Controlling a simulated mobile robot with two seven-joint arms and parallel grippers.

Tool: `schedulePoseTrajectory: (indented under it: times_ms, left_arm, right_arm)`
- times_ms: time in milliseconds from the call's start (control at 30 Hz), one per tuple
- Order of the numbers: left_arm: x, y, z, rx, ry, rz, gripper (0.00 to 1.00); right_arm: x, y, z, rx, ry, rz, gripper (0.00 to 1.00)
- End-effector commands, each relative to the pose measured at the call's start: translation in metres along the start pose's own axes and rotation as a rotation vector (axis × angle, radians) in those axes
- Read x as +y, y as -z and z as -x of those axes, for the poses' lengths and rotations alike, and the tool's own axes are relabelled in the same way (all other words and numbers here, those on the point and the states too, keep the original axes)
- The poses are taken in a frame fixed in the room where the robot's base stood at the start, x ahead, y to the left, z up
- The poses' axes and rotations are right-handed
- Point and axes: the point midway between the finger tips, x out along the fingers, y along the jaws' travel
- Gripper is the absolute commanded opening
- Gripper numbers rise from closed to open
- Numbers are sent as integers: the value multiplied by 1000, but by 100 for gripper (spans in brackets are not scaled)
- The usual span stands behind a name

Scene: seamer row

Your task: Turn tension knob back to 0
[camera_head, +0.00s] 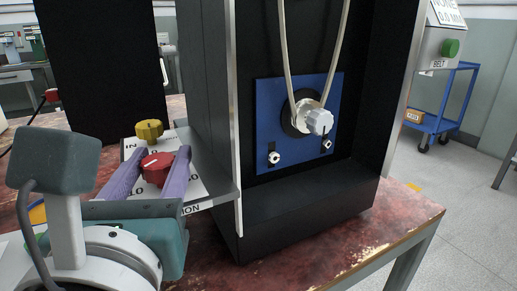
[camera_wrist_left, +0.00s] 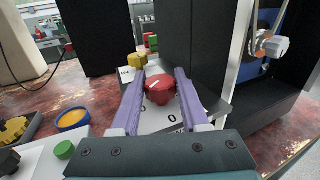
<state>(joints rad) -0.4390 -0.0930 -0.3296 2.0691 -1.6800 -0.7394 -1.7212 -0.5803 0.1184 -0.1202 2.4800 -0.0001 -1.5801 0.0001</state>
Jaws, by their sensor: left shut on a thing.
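The red tension knob (camera_head: 156,167) sits on a white-labelled panel (camera_head: 215,190) that sticks out from the black machine housing; its label reads partly "LO" and "ION". My left gripper (camera_head: 158,158) has its two purple fingers on either side of the knob and is shut on it. In the left wrist view the red knob (camera_wrist_left: 160,92) lies between the fingers, with a white pointer mark on its top. A "0" shows on the panel below it in that view. Part of the label is hidden by the gripper. My right gripper is not in view.
A yellow knob (camera_head: 149,131) stands just behind the red one. The housing (camera_head: 300,210) rises close on the right, with a blue plate (camera_head: 265,115) and a grey knob (camera_head: 319,121) inside. A green button (camera_head: 450,47) is at the far right.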

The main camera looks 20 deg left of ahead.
Motion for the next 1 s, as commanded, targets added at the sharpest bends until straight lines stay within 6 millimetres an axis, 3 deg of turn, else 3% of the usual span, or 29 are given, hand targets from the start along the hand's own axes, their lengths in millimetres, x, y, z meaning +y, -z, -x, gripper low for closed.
schedulePoseTrajectory:
  times_ms: [700,733,1000]
  left_arm:
    - [0,0,0,1,-77,1,0]
    - [0,1,0,1,-77,1,47]
    - [0,1,0,1,-77,0,74]
  right_arm:
    - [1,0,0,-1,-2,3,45]
    - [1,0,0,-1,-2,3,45]
    - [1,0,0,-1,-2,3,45]
